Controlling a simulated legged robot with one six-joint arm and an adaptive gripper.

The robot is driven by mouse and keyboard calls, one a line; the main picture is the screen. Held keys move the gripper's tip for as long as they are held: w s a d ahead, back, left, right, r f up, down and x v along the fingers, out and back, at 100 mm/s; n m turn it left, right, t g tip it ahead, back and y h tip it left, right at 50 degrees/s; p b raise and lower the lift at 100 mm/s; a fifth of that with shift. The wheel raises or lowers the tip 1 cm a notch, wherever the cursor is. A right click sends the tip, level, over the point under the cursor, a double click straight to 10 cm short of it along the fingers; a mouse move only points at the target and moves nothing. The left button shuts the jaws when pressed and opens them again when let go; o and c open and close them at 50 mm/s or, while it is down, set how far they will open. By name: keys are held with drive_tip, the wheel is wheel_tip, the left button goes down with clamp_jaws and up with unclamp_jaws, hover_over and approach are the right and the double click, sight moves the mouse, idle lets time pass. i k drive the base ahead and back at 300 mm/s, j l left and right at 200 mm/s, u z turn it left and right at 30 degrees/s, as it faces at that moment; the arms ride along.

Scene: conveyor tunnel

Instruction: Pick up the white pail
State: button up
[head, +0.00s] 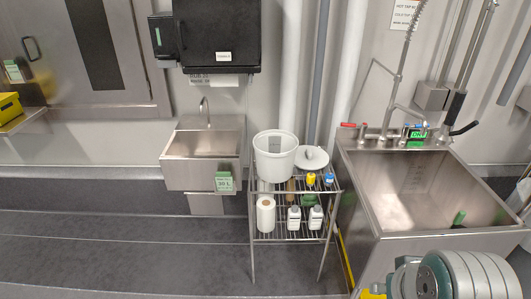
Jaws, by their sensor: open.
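The white pail (274,167) stands upright on the top shelf of a small metal wire rack (292,191), at its left side. Its open rim faces up, and I see part of its inside wall. A round white lid (312,160) with a knob lies to the right of it on the same shelf. My gripper is not in view; only a rounded grey and teal part of my arm shows at the lower right, well apart from the pail.
A yellow-capped item (311,179) and a blue-capped one (329,179) sit in front of the lid. A paper roll (266,215) and white bottles (294,218) stand below. A small sink (203,160) is left, a large sink (430,190) right. Floor in front is clear.

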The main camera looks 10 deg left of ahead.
sight(275, 149)
drive_tip(key=i+j+z, duration=0.15)
drive_tip(key=j, duration=0.25)
drive_tip(key=i+j+z, duration=0.15)
drive_tip(key=j, duration=0.3)
drive_tip(key=i+j+z, duration=0.15)
drive_tip(key=j, duration=0.3)
drive_tip(key=i+j+z, duration=0.15)
drive_tip(key=j, duration=0.3)
drive_tip(key=i+j+z, duration=0.3)
drive_tip(key=i+j, duration=0.6)
drive_tip(key=j, duration=0.15)
